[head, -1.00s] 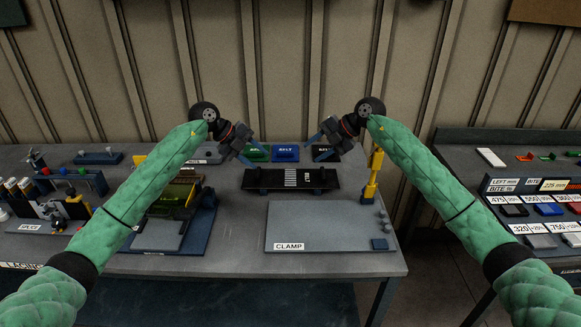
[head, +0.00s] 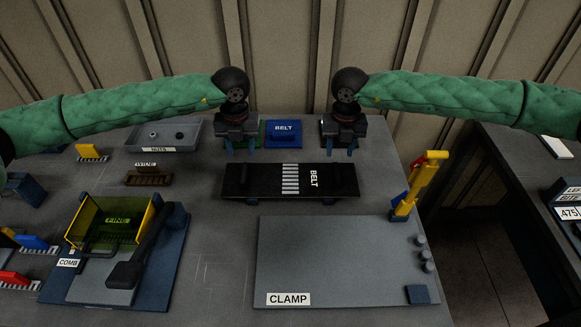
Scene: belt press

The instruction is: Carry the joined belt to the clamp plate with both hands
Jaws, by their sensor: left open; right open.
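The joined belt (head: 262,181) is a flat black strip with a white striped joint across its middle and the word BELT to the right of it. It lies across the table behind the clamp plate (head: 330,265), a bare grey plate labelled CLAMP. My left gripper (head: 238,155) is open and points down just behind the belt's left end. My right gripper (head: 341,155) is open and points down just behind its right end. Both grippers look empty and apart from the belt.
A yellow lever (head: 420,185) stands at the clamp plate's back right corner, and small grey knobs line its right side. A blue BELT block (head: 284,134) sits between my grippers. A comb press (head: 110,250) stands left of the plate. The table's right edge is close.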

